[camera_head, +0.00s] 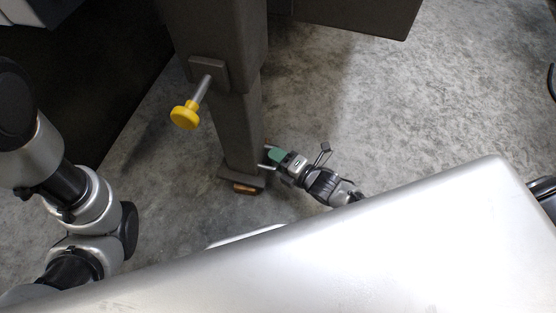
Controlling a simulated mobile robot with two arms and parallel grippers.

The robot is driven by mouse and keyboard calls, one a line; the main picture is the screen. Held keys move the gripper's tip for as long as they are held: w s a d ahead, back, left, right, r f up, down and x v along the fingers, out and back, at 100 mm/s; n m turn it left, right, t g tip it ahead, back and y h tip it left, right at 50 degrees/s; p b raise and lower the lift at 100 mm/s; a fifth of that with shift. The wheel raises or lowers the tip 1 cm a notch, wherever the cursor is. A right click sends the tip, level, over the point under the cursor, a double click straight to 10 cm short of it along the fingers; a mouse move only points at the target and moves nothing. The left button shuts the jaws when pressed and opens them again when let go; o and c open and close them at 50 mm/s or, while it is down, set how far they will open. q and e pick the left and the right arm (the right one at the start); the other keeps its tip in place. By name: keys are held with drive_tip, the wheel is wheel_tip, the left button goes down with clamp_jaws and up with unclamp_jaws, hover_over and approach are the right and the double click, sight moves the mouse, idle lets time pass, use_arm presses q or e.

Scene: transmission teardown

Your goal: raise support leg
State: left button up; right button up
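The support leg (239,130) is a dark grey square post. Its narrower lower part comes out of a wider upper sleeve (215,30) and ends in a flat foot (238,179) near the floor. A yellow knob (185,115) on a metal pin sticks out of a plate on the sleeve. My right gripper (264,157) is at the right side of the lower leg, just above the foot. Its two thin fingers look spread, pointing at the leg; contact is unclear. My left arm (90,200) is at the left, and its gripper is not in view.
An orange-brown piece (245,188) shows under the foot's front edge. A large dark panel (90,80) stands at the left, and a dark box-like part (360,15) hangs at the top. Grey mottled floor (400,110) is clear to the right.

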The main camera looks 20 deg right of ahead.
drive_tip(key=shift+c, duration=0.5)
clamp_jaws()
